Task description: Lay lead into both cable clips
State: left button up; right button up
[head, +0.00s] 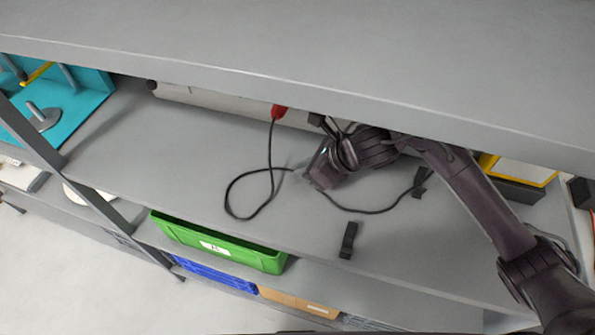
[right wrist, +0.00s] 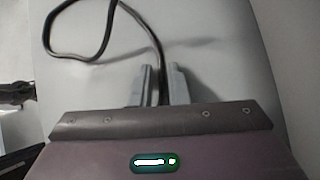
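A thin dark lead (head: 232,203) runs from a red plug (head: 279,112) at the back of the grey shelf, makes a loop, passes my right gripper and curves right. One black clip (head: 420,183) stands at the right, where the lead runs up to it; I cannot tell whether the lead sits inside it. The other black clip (head: 348,240) is nearer the shelf's front edge, with the lead apart from it. My right gripper (head: 301,171) is low over the shelf. In the right wrist view its fingers (right wrist: 161,84) are closed about the lead (right wrist: 152,40). My left gripper is not seen.
An upper shelf board (head: 300,60) overhangs the back of the work shelf (head: 190,165). A green bin (head: 215,243) sits below the front edge. A teal holder (head: 75,105) is at the left, and a yellow-edged box (head: 520,170) at the right. The left shelf surface is bare.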

grip_shut()
jog(key=shift+r+p, duration=2.05)
jog(key=shift+r, duration=0.95)
